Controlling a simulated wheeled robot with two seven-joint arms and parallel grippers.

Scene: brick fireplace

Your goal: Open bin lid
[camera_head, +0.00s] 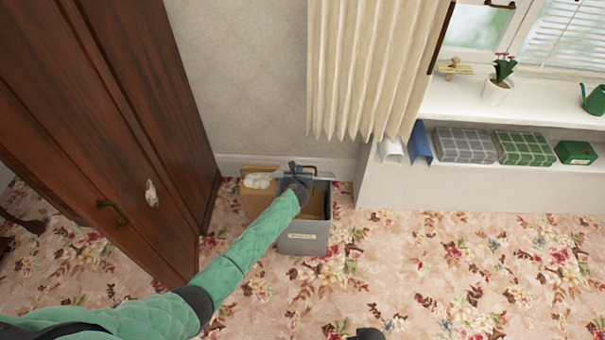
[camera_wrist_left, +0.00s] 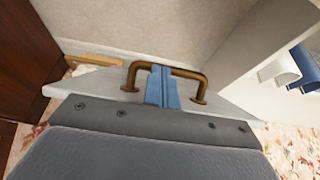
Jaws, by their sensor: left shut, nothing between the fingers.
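The grey bin (camera_head: 302,243) stands on the carpet against the wall, with a pale label on its front. Its tan inside shows beside my forearm. The pale grey lid (camera_head: 322,177) appears raised at the bin's back, partly hidden by my gripper. In the left wrist view, a brass handle (camera_wrist_left: 188,73) sits on the pale lid panel (camera_wrist_left: 90,84). My left gripper (camera_head: 294,168) is at the lid; its blue fingers (camera_wrist_left: 161,86) are shut together, overlapping the middle of the handle, with nothing between them. A dark part at the bottom edge of the head view may be my right gripper (camera_head: 367,334).
A brown box (camera_head: 260,203) with white contents stands left of the bin. A dark wooden wardrobe (camera_head: 110,130) is further left. A white shelf unit (camera_head: 440,190) with boxes is on the right, and a cream curtain (camera_head: 370,65) hangs above. Open carpet lies in front.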

